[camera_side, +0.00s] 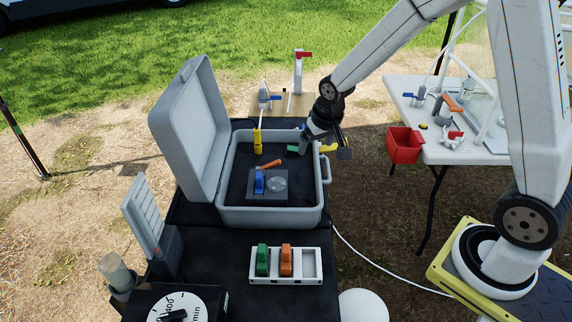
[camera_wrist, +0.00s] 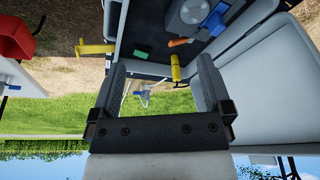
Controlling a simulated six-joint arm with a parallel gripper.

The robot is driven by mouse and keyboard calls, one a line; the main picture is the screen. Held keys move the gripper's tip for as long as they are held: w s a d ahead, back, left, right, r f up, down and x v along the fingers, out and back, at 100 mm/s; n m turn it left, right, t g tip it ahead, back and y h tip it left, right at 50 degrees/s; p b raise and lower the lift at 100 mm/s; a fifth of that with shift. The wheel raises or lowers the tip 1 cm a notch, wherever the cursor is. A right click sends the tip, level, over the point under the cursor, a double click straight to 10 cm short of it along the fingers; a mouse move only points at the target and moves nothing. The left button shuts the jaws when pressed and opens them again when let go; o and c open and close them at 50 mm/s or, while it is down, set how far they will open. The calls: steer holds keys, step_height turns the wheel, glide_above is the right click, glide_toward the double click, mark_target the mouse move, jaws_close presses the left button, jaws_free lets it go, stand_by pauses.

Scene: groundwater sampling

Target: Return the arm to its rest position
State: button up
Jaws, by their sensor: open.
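My gripper (camera_side: 308,143) hangs at the back right corner of the open grey case (camera_side: 318,200), above its rim. In the wrist view my gripper (camera_wrist: 161,75) shows two grey fingers spread apart with nothing between them. A yellow-handled item (camera_side: 257,138) stands at the back of the case and also shows in the wrist view (camera_wrist: 176,68), near one finger. My arm reaches in from the upper right. Whether the fingers touch the case rim I cannot tell.
The case holds a grey block with a blue valve (camera_side: 260,183) and an orange handle (camera_side: 269,164). A white rack (camera_side: 313,265) holds green and orange pieces. A red bin (camera_side: 404,146) hangs on the white table (camera_side: 465,155) at right. The raised lid (camera_side: 188,130) stands left.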

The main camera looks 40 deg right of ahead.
steer(key=s+a+r+n, duration=0.1)
steer(key=s+a+n, duration=0.2)
steer(key=s, duration=1.2)
steer(key=shift+a+r+g+y, duration=0.3)
steer(key=shift+a+r, duration=0.05)
steer(key=shift+a, duration=0.2)
